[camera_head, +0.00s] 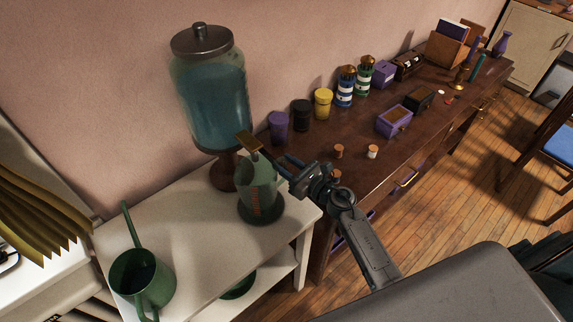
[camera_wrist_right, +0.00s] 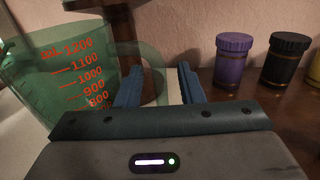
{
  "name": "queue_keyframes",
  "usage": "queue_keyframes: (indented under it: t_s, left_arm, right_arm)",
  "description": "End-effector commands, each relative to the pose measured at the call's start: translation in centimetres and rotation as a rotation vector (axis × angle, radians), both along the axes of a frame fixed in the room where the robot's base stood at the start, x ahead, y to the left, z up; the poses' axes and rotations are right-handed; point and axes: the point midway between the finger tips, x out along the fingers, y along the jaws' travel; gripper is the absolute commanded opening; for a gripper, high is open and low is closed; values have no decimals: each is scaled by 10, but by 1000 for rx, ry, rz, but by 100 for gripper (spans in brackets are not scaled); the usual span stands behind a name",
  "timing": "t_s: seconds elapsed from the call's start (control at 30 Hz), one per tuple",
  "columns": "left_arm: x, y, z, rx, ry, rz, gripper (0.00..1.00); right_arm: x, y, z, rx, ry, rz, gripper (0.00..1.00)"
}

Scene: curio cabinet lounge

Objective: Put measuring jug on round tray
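The measuring jug (camera_head: 257,180) is translucent green with red markings. It stands upright over a dark green round disc, seemingly the round tray (camera_head: 273,209), on the white table. Whether its base touches the tray is hard to tell. In the right wrist view the jug (camera_wrist_right: 62,80) fills the left side, its handle reaching towards my fingers. My right gripper (camera_head: 284,167) is at the jug's right, handle side. Its blue fingers (camera_wrist_right: 158,84) are apart, with the handle between or just behind them. My left gripper is not in view.
A large glass dispenser (camera_head: 211,95) stands close behind the jug. A green watering can (camera_head: 142,278) is at the front left. Purple (camera_head: 279,127), black and yellow jars line the dark wooden desk (camera_head: 330,140) at right. The white table (camera_head: 165,215) is clear left of the tray.

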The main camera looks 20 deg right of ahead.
Motion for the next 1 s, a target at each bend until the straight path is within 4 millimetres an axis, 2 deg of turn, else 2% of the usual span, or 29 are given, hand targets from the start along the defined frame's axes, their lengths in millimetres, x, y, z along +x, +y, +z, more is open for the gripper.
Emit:
queue_keyframes:
  t_s: [0.33,0.47,0.8,1.0]
  left_arm:
    - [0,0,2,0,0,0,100]
    - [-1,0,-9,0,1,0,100]
    - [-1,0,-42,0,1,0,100]
    - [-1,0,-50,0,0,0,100]
  right_arm:
    - [-2,-1,2,-1,0,0,34]
    - [-21,-11,-3,-3,2,0,34]
    - [-86,-44,-4,-5,2,3,34]
    - [-103,-54,-1,-3,1,1,34]
